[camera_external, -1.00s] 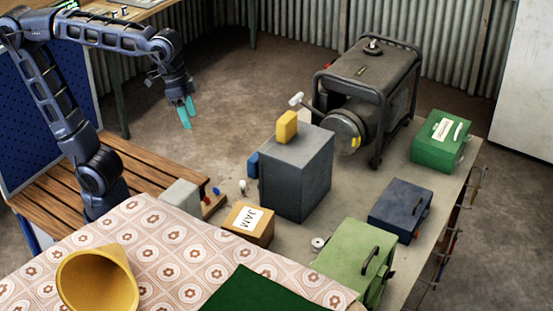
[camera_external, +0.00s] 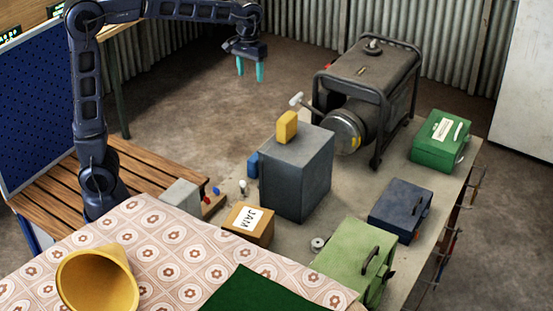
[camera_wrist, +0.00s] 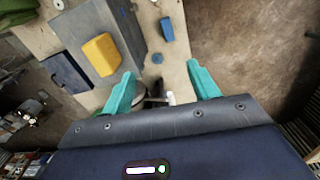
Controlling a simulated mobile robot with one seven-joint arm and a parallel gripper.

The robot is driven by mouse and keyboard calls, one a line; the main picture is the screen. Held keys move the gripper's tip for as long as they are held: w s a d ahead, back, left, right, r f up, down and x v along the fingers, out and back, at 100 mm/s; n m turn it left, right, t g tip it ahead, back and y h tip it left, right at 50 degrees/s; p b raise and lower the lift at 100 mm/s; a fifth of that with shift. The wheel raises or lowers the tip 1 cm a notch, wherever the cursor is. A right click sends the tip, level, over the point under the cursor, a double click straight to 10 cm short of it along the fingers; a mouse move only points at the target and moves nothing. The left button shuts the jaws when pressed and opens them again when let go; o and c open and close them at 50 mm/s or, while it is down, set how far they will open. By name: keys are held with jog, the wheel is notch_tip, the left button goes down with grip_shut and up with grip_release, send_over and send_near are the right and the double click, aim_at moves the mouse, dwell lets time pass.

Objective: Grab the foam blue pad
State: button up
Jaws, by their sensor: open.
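A small blue block (camera_external: 253,164), which looks like the foam pad, stands on the table against the left side of the grey box (camera_external: 297,175), partly hidden by it. In the wrist view the blue block (camera_wrist: 167,29) shows whole near the top, beside the grey box (camera_wrist: 90,22). My gripper (camera_external: 250,71) is open and empty, with teal fingers pointing down. It hangs in the air behind and above the block, apart from it. In the wrist view the block is ahead of the gap between my fingers (camera_wrist: 160,75).
A yellow block (camera_external: 287,126) sits on the grey box. A generator (camera_external: 368,75) stands behind it, with a hammer-like tool (camera_external: 296,100) near. A small white bulb-like object (camera_external: 243,186) and JAM box (camera_external: 240,232) are in front. A blue disc (camera_wrist: 157,58) lies near the block.

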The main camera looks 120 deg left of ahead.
aim_at(255, 157)
jog(key=shift+n, duration=0.5)
jog(key=a+f, duration=0.1)
jog(key=f, duration=1.1)
jog(key=s+a+f, duration=0.1)
jog(key=f, duration=1)
jog(key=a+f, duration=0.1)
jog(key=f, duration=1.1)
jog(key=shift+s+f, duration=0.25)
jog(key=shift+f, duration=0.05)
jog(key=shift+w+a+f, duration=0.1)
jog(key=shift+a+f, duration=0.05)
jog(key=shift+f, duration=0.8)
jog(key=shift+s+a+f, duration=0.1)
jog(key=shift+a+f, duration=0.1)
jog(key=shift+f, duration=0.75)
jog(key=shift+w+a+f, duration=0.1)
jog(key=shift+a+f, duration=0.05)
jog(key=shift+f, duration=0.8)
jog(key=c, duration=1)
